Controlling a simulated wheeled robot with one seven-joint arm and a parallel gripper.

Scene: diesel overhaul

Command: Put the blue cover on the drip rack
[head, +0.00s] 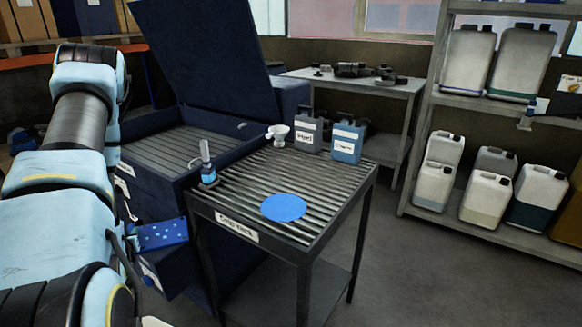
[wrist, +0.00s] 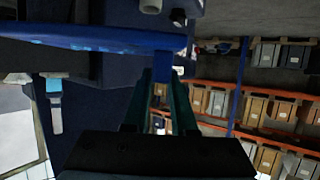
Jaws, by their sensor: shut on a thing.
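The blue cover (head: 162,234), a dark blue piece with light spots, is beside my arm, left of the drip rack. In the wrist view the cover (wrist: 100,38) shows nearly edge-on as a long blue shape across the upper left. My gripper (wrist: 161,75) is shut at the cover's right end; the exact grip is dark and hard to make out. In the head view my gripper is mostly hidden or unclear. The drip rack (head: 240,234) is a slatted metal table with a label on its front edge. A flat bright blue disc (head: 283,207) shows on its slats.
A small bottle (head: 207,165) stands at the rack's left corner. A funnel (head: 278,133) and two labelled jugs (head: 308,135) (head: 346,143) stand along its back. An open dark blue cabinet (head: 195,60) adjoins it on the left. Shelves of canisters (head: 434,185) are at right.

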